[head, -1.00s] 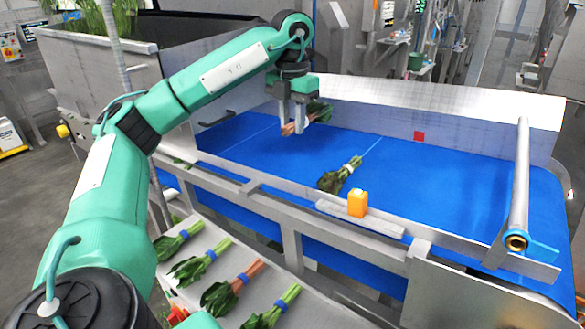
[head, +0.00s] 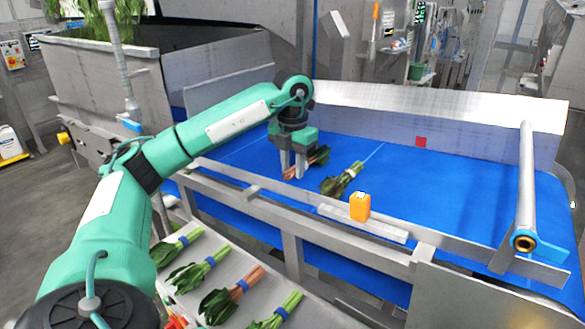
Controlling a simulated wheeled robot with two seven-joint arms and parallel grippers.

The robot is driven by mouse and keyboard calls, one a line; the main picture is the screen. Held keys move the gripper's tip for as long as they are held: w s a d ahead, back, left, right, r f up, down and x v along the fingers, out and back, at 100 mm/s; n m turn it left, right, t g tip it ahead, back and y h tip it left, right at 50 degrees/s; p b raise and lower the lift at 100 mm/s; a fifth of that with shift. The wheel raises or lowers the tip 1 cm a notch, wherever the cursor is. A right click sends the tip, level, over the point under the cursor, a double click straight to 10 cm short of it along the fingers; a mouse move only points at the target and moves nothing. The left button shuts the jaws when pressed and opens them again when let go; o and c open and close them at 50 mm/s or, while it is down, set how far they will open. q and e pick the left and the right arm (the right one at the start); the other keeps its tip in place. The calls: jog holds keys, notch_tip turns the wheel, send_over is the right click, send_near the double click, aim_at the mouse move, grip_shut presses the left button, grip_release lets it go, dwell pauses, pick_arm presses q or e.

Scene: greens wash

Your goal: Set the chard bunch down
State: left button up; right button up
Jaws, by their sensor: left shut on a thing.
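My left gripper (head: 293,166) points down over the blue belt and is shut on a chard bunch (head: 318,158) with pinkish stems and dark green leaves. The bunch is low, at or just above the belt (head: 440,195); I cannot tell whether it touches. Its leaves point to the upper right. My right gripper is not in view.
A metal rail (head: 300,208) runs along the belt's near side, with an orange box (head: 360,206) on a ledge. Several banded bunches lie on a sloped tray (head: 215,245) in front. The belt's right part is clear.

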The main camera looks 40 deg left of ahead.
pick_arm(q)
jog(key=shift+s+f, duration=0.1)
jog(key=shift+f, duration=0.4)
jog(key=o, duration=1.1)
jog(key=shift+r, duration=0.5)
notch_tip(320, 180, up, 11)
jog(key=shift+p, duration=0.8)
